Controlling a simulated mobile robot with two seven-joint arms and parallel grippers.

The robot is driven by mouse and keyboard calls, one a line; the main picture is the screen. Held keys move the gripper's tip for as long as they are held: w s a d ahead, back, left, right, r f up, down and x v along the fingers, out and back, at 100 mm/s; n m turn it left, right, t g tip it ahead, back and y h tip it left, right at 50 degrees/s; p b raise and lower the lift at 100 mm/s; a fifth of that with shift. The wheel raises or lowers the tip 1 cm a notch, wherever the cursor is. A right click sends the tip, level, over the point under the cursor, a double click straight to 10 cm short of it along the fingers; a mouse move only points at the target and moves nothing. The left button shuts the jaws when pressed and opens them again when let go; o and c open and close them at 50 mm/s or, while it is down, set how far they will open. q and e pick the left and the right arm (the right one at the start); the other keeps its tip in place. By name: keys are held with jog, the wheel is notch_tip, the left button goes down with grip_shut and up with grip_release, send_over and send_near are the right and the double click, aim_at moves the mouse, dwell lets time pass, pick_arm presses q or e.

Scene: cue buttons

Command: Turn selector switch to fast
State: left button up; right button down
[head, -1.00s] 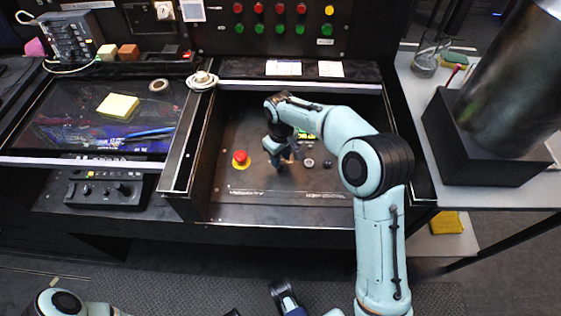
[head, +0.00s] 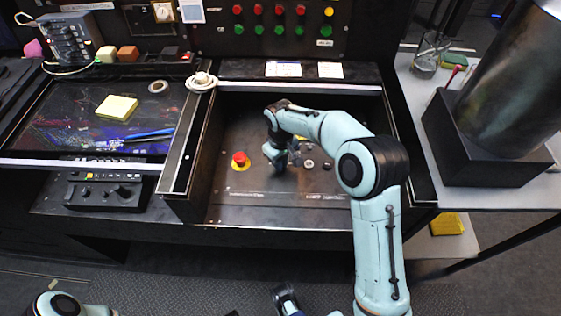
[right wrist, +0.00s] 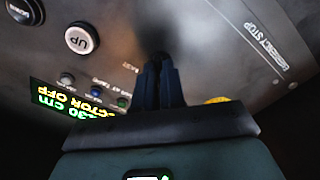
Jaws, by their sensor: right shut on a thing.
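The selector switch (right wrist: 158,58) shows only as a dark knob between my fingertips in the right wrist view. Its pointing direction is hidden. My right gripper (right wrist: 160,72) is shut on it, fingers pointing at the panel. In the head view my right gripper (head: 279,162) reaches down to the panel between the red emergency stop and small round buttons, and it covers the switch there.
The red emergency stop (head: 240,159) stands left of the gripper; its yellow base (right wrist: 217,100) shows in the wrist view. A white UP button (right wrist: 82,39) and a lit display (right wrist: 72,106) are nearby. Raised walls border the sunken panel (head: 275,207).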

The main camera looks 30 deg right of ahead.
pick_arm(q)
jog(key=shift+r, duration=0.1)
pick_arm(e)
jog(key=m+p, duration=0.1)
jog(key=m, duration=0.2)
jog(key=shift+r, duration=0.15)
jog(key=m+p, duration=0.1)
jog(key=m, duration=0.2)
jog(key=shift+m, duration=0.3)
jog(key=m+p, duration=0.1)
jog(key=m, duration=0.2)
jog(key=shift+m+p, duration=0.3)
jog(key=shift+p, duration=0.05)
jog(key=m+p, duration=0.1)
jog(key=m, duration=0.2)
jog(key=shift+m, duration=0.3)
pick_arm(q)
jog(key=shift+g, duration=0.4)
jog(key=shift+s+r+p, duration=0.2)
jog(key=shift+r+p, duration=0.15)
jog(key=shift+r, duration=0.55)
jog(key=shift+s+r+p, duration=0.25)
jog(key=shift+r+p, duration=0.05)
jog(key=shift+r, duration=0.65)
jog(key=shift+s+r+p, duration=0.2)
jog(key=shift+r+p, duration=0.15)
jog(key=shift+r, duration=0.55)
pick_arm(e)
jog(key=shift+w+m, duration=0.1)
jog(key=shift+m, duration=1.9)
